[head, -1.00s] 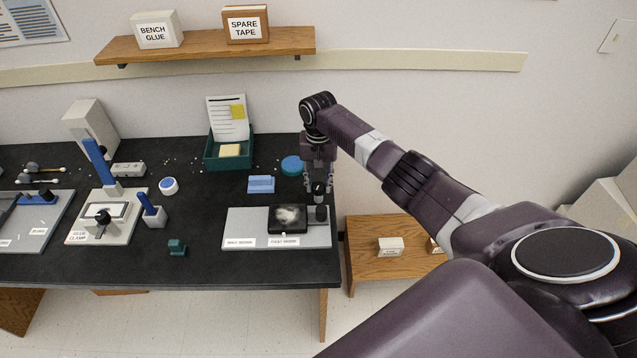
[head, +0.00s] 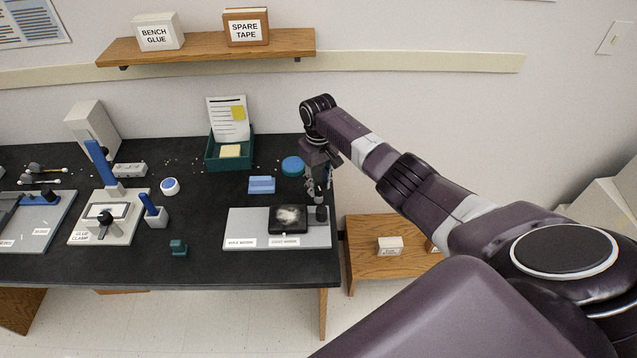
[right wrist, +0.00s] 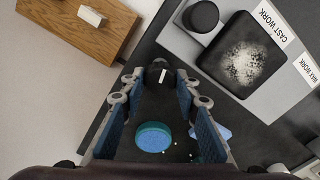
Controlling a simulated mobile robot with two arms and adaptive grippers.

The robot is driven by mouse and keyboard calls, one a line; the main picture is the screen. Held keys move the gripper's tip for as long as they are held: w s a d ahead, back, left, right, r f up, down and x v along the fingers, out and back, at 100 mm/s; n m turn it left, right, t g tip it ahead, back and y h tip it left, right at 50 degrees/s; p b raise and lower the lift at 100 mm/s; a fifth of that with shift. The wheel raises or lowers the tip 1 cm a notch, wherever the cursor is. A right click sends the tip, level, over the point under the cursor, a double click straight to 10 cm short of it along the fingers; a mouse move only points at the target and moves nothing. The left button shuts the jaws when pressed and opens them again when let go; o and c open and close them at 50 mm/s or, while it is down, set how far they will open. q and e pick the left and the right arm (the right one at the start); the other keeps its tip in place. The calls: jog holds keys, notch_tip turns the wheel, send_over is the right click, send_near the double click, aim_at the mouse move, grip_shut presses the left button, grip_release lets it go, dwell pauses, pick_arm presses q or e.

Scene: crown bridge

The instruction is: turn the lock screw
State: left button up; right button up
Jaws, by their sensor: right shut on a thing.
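The lock screw (right wrist: 158,70) shows in the right wrist view as a dark round knob with a white mark, between the fingertips. My right gripper (right wrist: 158,78) is shut on it from above, with one finger pad on each side. In the head view my right gripper (head: 317,188) points down at the right end of the grey work plate (head: 238,221), and its fingers largely hide the screw. A short black cylinder (right wrist: 201,17) stands beside the screw on the plate; it also shows in the head view (head: 321,213). My left gripper is not in view.
A black block with a pale powdery patch (head: 288,219) sits on the plate. The glue clamp (head: 101,226) stands left. The bench's right edge is close to my gripper.

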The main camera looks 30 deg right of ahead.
aim_at(318, 186)
jog(key=n, duration=1.1)
jog(key=shift+w, duration=0.1)
jog(key=shift+n+b, duration=0.35)
jog(key=shift+n, duration=1.55)
jog(key=o, duration=1.2)
jog(key=shift+c, duration=0.2)
jog(key=shift+r, duration=0.1)
notch_tip(318, 186, up, 12)
